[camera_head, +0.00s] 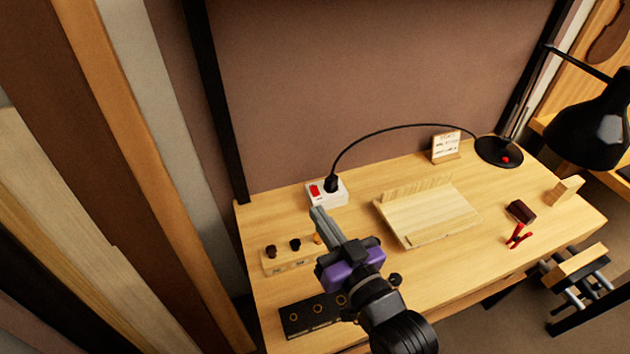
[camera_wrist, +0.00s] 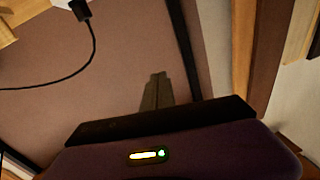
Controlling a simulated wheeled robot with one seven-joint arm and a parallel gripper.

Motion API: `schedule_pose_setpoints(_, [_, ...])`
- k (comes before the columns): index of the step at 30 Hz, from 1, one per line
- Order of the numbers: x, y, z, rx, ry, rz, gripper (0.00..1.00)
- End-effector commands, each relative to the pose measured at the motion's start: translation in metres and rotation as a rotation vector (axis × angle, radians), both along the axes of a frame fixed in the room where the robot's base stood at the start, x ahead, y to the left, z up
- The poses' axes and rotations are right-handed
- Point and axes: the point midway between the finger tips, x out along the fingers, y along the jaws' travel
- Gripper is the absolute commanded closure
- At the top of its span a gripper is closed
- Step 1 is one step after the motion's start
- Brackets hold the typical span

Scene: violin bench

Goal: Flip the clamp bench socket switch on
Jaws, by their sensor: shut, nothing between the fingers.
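The white bench socket (camera_head: 340,196) sits at the back left of the wooden bench, with a red switch (camera_head: 314,190) on its left end. A black plug (camera_head: 331,184) stands in it. Whether the switch is on or off is too small to tell. My gripper (camera_head: 316,212) is shut and empty, its tips just in front of the socket in the head view; contact cannot be told. In the wrist view the shut fingers (camera_wrist: 156,90) point at the brown wall, and only part of the socket (camera_wrist: 66,3) shows at the top edge, with its plug (camera_wrist: 80,10).
A black cable (camera_head: 400,126) arcs from the plug to the lamp base (camera_head: 498,150). A wooden cradle (camera_head: 430,215) lies right of my gripper. A block with dark knobs (camera_head: 285,262) and a black tray (camera_head: 305,316) lie left. A red clamp (camera_head: 517,236) stands far right.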

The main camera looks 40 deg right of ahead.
Motion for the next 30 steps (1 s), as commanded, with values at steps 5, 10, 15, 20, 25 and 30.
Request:
schedule_pose_setpoints(5, [0.056, -0.013, 0.006, 0.014, 0.031, 0.005, 1.00])
schedule_pose_setpoints(10, [0.105, -0.027, 0.012, 0.025, 0.084, 0.014, 1.00])
schedule_pose_setpoints(15, [0.151, -0.043, 0.021, 0.030, 0.156, 0.022, 1.00])
schedule_pose_setpoints(20, [0.189, -0.061, 0.031, 0.031, 0.242, 0.026, 1.00])
schedule_pose_setpoints(25, [0.222, -0.082, 0.042, 0.029, 0.356, 0.026, 1.00])
schedule_pose_setpoints(30, [0.244, -0.105, 0.051, 0.031, 0.507, 0.013, 1.00])
